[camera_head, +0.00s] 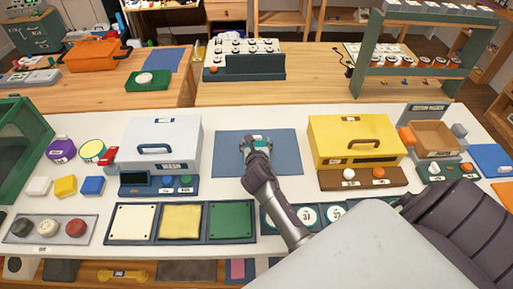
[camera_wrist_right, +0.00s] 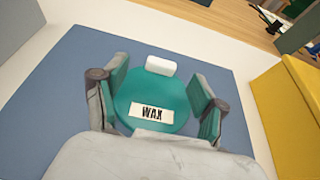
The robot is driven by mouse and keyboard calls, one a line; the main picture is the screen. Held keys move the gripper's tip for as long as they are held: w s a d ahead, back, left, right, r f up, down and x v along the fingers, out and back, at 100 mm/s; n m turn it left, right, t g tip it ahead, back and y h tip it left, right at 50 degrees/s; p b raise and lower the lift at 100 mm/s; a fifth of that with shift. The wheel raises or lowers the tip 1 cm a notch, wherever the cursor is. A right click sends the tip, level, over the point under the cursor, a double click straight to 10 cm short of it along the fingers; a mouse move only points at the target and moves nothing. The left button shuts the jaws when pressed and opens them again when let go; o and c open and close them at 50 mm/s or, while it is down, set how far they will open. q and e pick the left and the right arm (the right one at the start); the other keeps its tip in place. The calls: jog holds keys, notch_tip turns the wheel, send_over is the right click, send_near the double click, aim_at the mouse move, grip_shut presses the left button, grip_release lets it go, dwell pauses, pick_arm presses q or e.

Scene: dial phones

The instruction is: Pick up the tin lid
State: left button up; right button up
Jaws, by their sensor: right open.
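The round teal tin lid (camera_wrist_right: 153,92) with a white "WAX" label shows in the right wrist view, lying on a blue mat (camera_wrist_right: 62,100). A small white tab (camera_wrist_right: 160,65) sits at its far edge. My right gripper (camera_wrist_right: 160,88) is open, with one finger on each side of the lid. I cannot tell whether the fingers touch it. In the head view my right gripper (camera_head: 257,143) is over the blue mat (camera_head: 228,165) and hides most of the lid. Whether a tin body is under the lid is hidden. My left gripper is not in view.
A white box (camera_head: 172,140) with a handle stands left of the mat, and a yellow box (camera_head: 350,138) stands right of it. Several coloured square pads (camera_head: 182,222) lie in front. The mat around the lid is clear.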

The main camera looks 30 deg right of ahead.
aim_at(256, 138)
jog(key=x, duration=0.4)
jog(key=shift+d+f, duration=0.1)
jog(key=shift+s, duration=0.15)
jog(key=shift+c, duration=0.9)
jog(key=c, duration=1)
